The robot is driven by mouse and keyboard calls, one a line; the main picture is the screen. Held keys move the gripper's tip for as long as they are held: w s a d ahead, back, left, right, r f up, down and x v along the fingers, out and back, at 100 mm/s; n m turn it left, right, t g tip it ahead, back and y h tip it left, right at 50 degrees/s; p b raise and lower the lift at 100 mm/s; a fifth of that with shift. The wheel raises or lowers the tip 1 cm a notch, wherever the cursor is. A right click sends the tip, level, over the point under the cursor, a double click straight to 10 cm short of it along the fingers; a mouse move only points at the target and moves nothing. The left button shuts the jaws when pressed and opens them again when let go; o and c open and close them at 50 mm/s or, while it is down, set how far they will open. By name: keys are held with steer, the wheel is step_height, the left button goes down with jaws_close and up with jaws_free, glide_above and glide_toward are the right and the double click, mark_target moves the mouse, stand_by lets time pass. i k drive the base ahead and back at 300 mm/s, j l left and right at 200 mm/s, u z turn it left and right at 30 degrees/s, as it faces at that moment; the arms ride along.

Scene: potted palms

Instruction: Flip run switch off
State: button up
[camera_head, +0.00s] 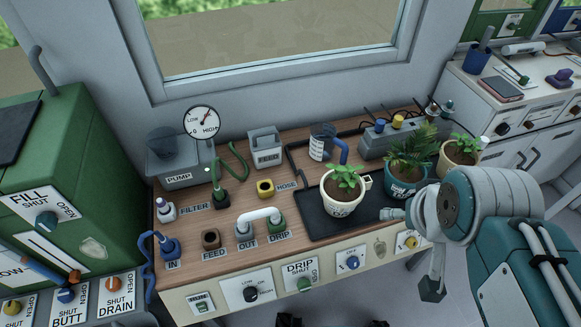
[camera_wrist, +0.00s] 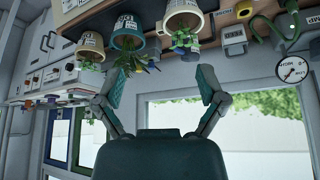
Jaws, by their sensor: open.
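My gripper (camera_wrist: 164,86) is open and empty in the wrist view, its two teal fingers wide apart. In the head view it is at the right, by the bench's front edge, partly hidden by my arm. No switch marked RUN can be read. The bench's front panel carries a small green rocker switch (camera_head: 201,304) at its left end, a dark LOW/HIGH knob (camera_head: 250,293), a green DRIP knob (camera_head: 305,284), a blue knob (camera_head: 352,263) and a yellow knob (camera_head: 411,241). My gripper is closest to the yellow knob and far from the rocker.
A white pot (camera_head: 342,208), a teal pot (camera_head: 399,187) and a cream pot (camera_head: 453,172) hold plants near my arm. A green tank (camera_head: 85,170) stands left. The wrist view is upside down.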

mark_target(202, 306)
steer(key=u, duration=2.2)
